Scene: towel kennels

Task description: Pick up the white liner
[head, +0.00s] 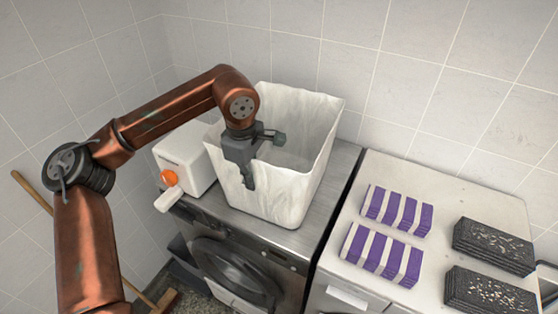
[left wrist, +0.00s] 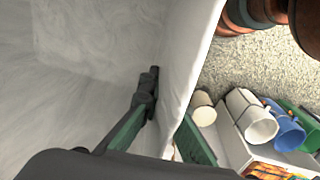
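The white liner (head: 288,198) shows in the head view as a tall, open-topped, square bin shape with a wavy rim. It stands on the grey metal top of a front-loading machine. My left gripper (head: 263,160) is at its front left rim with its fingers spread apart. In the left wrist view, the liner wall (left wrist: 182,62) runs between the fingers of the gripper (left wrist: 166,132). One finger is inside the liner and the other is outside. Contact with the wall cannot be told. My right gripper is not in view.
A white box-shaped container with an orange knob (head: 183,160) stands close left of the liner. Right of it, a white counter (head: 400,195) holds purple-and-white striped stacks (head: 397,211) and dark speckled stacks (head: 493,246). Tiled walls are close behind.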

